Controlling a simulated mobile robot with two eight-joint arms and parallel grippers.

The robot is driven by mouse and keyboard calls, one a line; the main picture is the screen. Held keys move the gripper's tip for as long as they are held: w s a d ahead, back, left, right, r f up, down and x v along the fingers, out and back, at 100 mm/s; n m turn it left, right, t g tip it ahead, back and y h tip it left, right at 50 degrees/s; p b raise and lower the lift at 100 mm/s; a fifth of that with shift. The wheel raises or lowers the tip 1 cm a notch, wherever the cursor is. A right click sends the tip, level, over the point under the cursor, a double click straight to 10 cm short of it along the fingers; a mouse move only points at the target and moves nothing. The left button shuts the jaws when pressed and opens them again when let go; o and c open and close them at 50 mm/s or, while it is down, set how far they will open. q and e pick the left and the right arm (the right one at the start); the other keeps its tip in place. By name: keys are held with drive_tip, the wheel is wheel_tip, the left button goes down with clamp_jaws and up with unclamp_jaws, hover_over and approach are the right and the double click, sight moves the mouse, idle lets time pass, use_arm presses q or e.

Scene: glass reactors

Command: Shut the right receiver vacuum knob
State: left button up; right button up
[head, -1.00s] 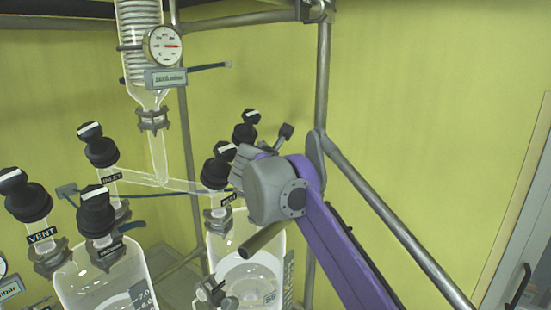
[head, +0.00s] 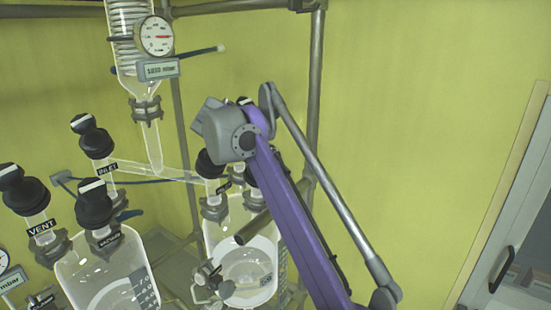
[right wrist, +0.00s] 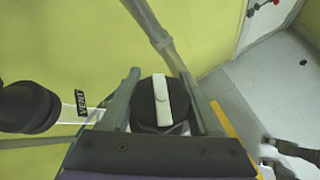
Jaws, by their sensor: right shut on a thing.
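The right receiver (head: 222,235) is a clear glass vessel below my right arm in the head view. A black knob (head: 210,163) on its top shows just left of my right wrist, which covers other knobs. In the right wrist view, my right gripper (right wrist: 161,97) has one finger on each side of a round black knob with a white bar (right wrist: 162,100) on top, and is shut on it. The bar points nearly straight up the picture. This knob's label is hidden. A black knob (right wrist: 28,106) with a VENT label lies to its left. My left gripper is out of view.
The left receiver (head: 85,265) and its black knobs stand to the left. A glass condenser with a round gauge (head: 155,36) hangs above. A grey frame post (head: 314,95) stands behind my right arm. A wall and a door handle (head: 495,272) lie to the right.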

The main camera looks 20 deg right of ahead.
idle(0.4)
drive_tip(key=o, duration=1.4)
drive_tip(key=shift+d, duration=0.1)
